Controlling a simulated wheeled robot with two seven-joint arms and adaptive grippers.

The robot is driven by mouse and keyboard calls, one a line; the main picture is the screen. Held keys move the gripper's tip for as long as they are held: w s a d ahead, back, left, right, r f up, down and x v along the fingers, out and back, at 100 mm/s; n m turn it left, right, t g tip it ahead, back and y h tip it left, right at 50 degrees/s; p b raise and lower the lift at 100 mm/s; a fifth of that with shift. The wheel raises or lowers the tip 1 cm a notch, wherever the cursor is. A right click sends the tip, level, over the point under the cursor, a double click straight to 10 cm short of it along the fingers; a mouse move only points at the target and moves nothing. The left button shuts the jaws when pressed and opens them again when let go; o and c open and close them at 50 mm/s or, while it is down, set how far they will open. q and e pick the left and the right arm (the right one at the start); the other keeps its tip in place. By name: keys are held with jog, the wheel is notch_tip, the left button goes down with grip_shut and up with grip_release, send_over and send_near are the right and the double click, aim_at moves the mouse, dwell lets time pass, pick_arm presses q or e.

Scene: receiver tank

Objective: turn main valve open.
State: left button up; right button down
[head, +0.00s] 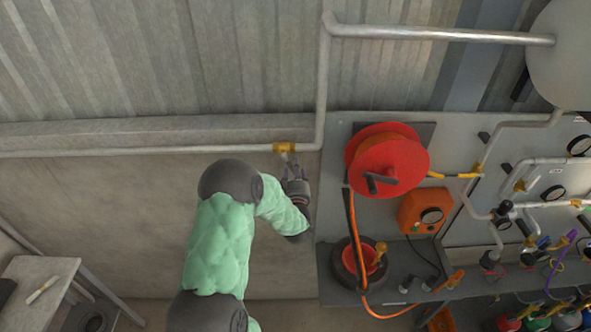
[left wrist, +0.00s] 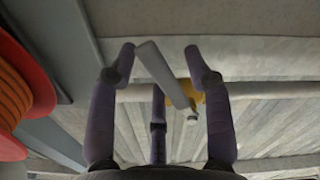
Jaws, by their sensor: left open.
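The main valve has a brass body (head: 285,147) on the pale pipe along the wall, left of where that pipe bends upward. In the left wrist view its brass body (left wrist: 183,94) is partly covered by its flat grey lever (left wrist: 163,74). The lever slants, its free end lying between my fingertips in that view. My left gripper (head: 291,168) is just below the valve, and its fingers (left wrist: 160,58) are spread open around the lever's end. I cannot tell whether any finger touches it. My right gripper is not in view.
A red hose reel (head: 410,160) hangs on the panel to the right, with an orange gauge box (head: 410,212) below it. A grey shelf (head: 332,290) and more gauges and pipes lie further right. Bare wall (head: 120,190) is left of my arm.

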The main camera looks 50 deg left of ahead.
pick_arm(q)
grip_shut()
dwell(0.3)
jog(key=shift+w+n+b, duration=0.15)
jog(key=shift+n+b, duration=0.15)
jog(key=shift+b, duration=0.4)
notch_tip(320, 180, up, 7)
jog(key=w+d+n+b, duration=0.2)
jog(key=n+b, duration=1)
jog(key=b, duration=0.6)
jog(key=shift+w+b, duration=0.25)
jog(key=shift+b, duration=0.15)
